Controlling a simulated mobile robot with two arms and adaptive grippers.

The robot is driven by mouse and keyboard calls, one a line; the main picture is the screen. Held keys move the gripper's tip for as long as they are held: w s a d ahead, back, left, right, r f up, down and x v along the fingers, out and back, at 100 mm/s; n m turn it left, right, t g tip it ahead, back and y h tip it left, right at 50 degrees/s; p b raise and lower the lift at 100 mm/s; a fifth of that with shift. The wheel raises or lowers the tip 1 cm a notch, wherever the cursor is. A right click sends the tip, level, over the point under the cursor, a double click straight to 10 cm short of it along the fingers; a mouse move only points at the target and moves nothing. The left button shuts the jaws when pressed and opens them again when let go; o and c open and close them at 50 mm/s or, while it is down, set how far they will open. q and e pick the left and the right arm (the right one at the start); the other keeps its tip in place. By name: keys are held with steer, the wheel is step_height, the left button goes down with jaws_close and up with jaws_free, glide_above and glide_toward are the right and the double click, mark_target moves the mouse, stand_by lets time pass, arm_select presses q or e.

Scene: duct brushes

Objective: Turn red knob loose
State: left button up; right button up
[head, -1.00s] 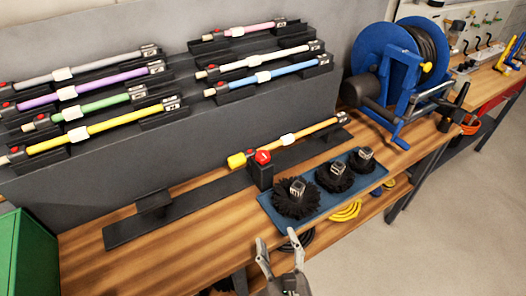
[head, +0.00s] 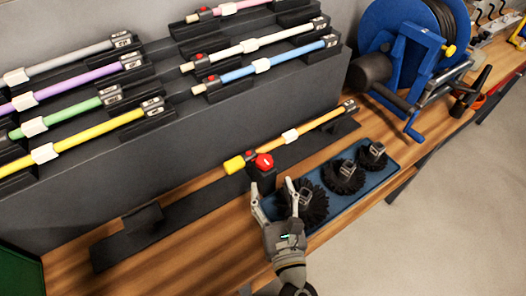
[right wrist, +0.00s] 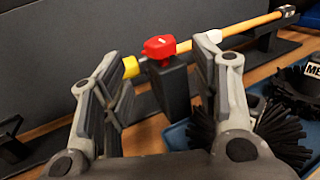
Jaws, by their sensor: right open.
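The red knob (head: 264,161) sits on top of a black clamp block (head: 262,180) on the workbench. A yellow-orange rod (head: 313,127) with a yellow end piece (head: 234,165) runs through the clamp. My right gripper (head: 271,190) is open just in front of the clamp, its fingers pointing at it. In the right wrist view the red knob (right wrist: 158,47) and the clamp block (right wrist: 172,88) show between the spread fingers (right wrist: 160,75), beyond the tips. The fingers appear apart from the knob. My left gripper is not in view.
A blue tray (head: 340,203) with black round brushes (head: 345,177) lies right of my right gripper. Coloured rods (head: 90,131) rest on a dark stepped rack behind. A blue hose reel (head: 405,55) stands at the back right. Bare wood (head: 190,240) lies at the front left.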

mark_target(266, 166)
steer(key=w, duration=0.2)
steer(key=w+a+p, duration=0.1)
steer(key=w, duration=0.2)
steer(key=w+p, duration=0.1)
steer(key=w, duration=0.2)
steer(key=shift+w+a+r, duration=0.1)
steer(key=shift+a+r, duration=0.1)
steer(key=shift+a, duration=0.1)
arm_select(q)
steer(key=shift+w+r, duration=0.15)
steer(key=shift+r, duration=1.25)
arm_select(e)
steer(key=shift+w+a+f, duration=0.1)
steer(key=shift+w, duration=0.45)
steer(key=shift+c, duration=0.4)
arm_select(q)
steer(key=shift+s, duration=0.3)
arm_select(e)
steer(key=c, duration=0.9)
